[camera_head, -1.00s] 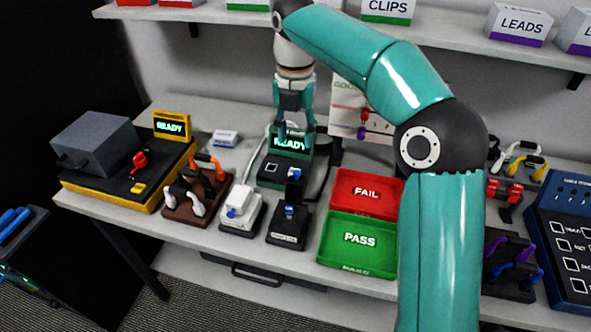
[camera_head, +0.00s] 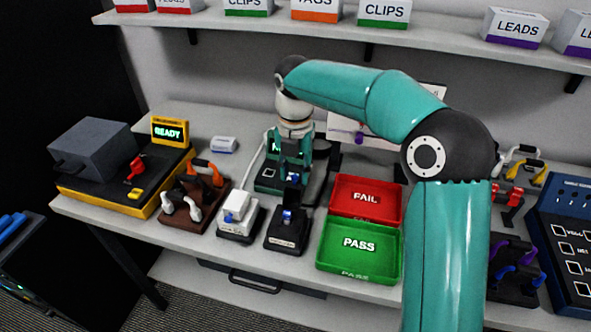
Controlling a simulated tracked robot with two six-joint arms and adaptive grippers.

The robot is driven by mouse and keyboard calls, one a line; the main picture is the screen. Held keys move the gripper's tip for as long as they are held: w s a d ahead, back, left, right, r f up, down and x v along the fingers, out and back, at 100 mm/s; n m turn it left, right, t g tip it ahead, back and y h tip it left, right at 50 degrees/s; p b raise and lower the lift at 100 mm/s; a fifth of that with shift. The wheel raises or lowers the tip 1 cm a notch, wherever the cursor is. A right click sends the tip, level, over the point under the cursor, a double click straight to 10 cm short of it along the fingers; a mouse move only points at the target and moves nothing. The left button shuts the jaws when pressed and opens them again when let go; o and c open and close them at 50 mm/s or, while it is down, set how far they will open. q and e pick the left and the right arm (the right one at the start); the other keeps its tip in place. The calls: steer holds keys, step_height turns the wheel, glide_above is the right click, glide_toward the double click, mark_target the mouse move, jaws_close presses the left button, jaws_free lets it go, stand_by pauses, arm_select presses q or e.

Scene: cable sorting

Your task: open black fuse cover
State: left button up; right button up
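The black fuse holder (camera_head: 287,241) stands near the front edge of the bench, with a blue part (camera_head: 288,214) showing in it. A narrow black piece, seemingly its cover (camera_head: 291,194), stands up at its back, with a blue bit near its top. My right gripper (camera_head: 291,174) points down just above and behind this piece. Its fingers look apart; I cannot tell whether they touch the piece. My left gripper is out of view.
A white fuse holder (camera_head: 238,222) stands close on the left. A green-screened tester (camera_head: 268,178) is behind, partly hidden by the gripper. Red FAIL (camera_head: 345,212) and green PASS (camera_head: 337,262) trays lie on the right. My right arm crosses the bench's right side.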

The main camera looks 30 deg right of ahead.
jaws_close()
steer(key=shift+a+b, duration=0.15)
steer(key=shift+b, duration=0.2)
steer(key=shift+s+a+t+h+b, duration=0.45)
steer(key=shift+t+h+b, duration=0.2)
steer(key=shift+b, duration=0.25)
steer(key=shift+s+a+r, duration=0.1)
steer(key=shift+a+r, duration=0.05)
steer(key=shift+r, duration=0.05)
steer(key=shift+r+h, duration=0.15)
steer(key=shift+h, duration=0.1)
